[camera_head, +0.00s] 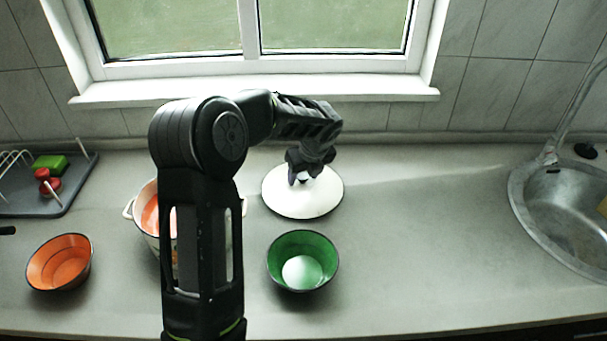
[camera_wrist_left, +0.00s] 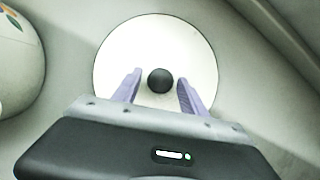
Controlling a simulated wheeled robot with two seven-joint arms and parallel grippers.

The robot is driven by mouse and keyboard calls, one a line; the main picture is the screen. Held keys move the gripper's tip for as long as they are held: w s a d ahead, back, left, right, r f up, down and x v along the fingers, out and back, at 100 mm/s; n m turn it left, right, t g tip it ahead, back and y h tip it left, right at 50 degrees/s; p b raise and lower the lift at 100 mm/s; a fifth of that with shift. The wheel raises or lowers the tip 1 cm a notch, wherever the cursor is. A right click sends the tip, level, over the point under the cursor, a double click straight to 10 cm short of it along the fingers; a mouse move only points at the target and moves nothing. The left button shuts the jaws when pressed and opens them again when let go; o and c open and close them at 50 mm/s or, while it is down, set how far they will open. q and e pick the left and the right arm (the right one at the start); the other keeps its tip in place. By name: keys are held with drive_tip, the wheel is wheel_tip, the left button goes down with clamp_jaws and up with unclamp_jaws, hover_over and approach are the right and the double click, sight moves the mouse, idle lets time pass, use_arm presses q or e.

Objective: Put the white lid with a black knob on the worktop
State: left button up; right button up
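The white lid (camera_head: 303,205) lies flat on the grey worktop (camera_head: 420,240), behind the green bowl. My left gripper (camera_head: 303,178) is low over the lid's middle. In the left wrist view the white lid (camera_wrist_left: 155,35) shows its black knob (camera_wrist_left: 160,80) between the two purple fingers of my left gripper (camera_wrist_left: 158,88). The fingers are open, with a gap on each side of the knob. In the head view the knob is hidden by the gripper. My right gripper is not in view.
A white pot (camera_head: 150,222), orange inside, stands partly hidden behind my left arm. An orange bowl (camera_head: 60,262), a grey dish rack (camera_head: 45,200) and a sink (camera_head: 545,215) stand around. The worktop right of the lid is clear.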

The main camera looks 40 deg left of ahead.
use_arm(q)
drive_tip(key=shift+o, duration=0.2)
drive_tip(key=shift+r, duration=0.15)
drive_tip(key=shift+r, duration=0.15)
drive_tip(key=v, duration=1.1)
drive_tip(key=shift+d+r+b, duration=0.2)
drive_tip(key=shift+r+b, duration=0.1)
drive_tip(key=shift+b, duration=0.15)
drive_tip(key=shift+s, duration=0.15)
